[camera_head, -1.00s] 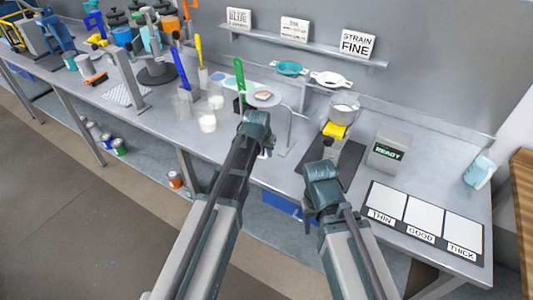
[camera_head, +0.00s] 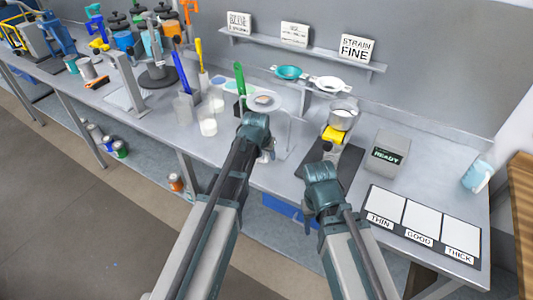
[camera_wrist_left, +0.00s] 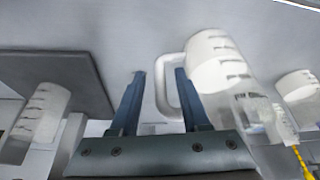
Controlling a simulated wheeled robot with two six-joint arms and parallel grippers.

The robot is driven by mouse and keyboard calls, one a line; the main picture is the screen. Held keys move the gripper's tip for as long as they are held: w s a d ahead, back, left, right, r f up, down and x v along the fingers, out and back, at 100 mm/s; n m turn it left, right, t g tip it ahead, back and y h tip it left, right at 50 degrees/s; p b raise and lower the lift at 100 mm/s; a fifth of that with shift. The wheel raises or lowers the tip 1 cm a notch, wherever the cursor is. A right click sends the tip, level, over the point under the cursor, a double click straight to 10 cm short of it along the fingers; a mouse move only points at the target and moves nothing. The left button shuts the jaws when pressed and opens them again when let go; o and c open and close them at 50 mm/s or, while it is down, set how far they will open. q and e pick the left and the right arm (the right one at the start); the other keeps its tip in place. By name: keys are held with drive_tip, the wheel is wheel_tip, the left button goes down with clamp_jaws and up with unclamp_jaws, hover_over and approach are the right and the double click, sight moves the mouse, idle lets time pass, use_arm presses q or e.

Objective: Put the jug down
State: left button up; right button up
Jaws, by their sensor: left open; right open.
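In the left wrist view a white measuring jug (camera_wrist_left: 220,64) with dark graduation marks sits just beyond my left gripper (camera_wrist_left: 160,80). Its handle (camera_wrist_left: 165,92) reaches between the two open fingers, and I see no finger pressed on it. I cannot tell from this view whether its base rests on the bench. In the head view my left gripper (camera_head: 254,126) is over the bench, and the arm hides most of what is below it. My right gripper (camera_head: 322,180) is over the front of the dark mat (camera_head: 347,163); its fingertips are hidden.
Clear beakers with white contents (camera_head: 208,127) stand left of my left gripper. A stand with a round plate (camera_head: 265,101) is close behind it. A READY box (camera_head: 388,152) and a THIN/GOOD/THICK board (camera_head: 425,222) lie to the right. Bench between box and blue container (camera_head: 477,176) is clear.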

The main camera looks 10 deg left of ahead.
use_arm(q)
drive_tip(key=d+p+v, duration=0.1)
drive_tip(key=p+v, duration=0.8)
drive_tip(key=v, duration=0.1)
drive_tip(key=s+d+m+g+y, duration=0.1)
drive_tip(key=s+d+g, duration=0.1)
drive_tip(key=s, duration=0.8)
drive_tip(key=s+d+f+m+g+y, duration=0.1)
drive_tip(key=s+d+g, duration=0.2)
drive_tip(key=s, duration=0.7)
drive_tip(key=shift+s+d, duration=0.3)
drive_tip(key=shift+d, duration=0.5)
drive_tip(key=shift+f, duration=0.15)
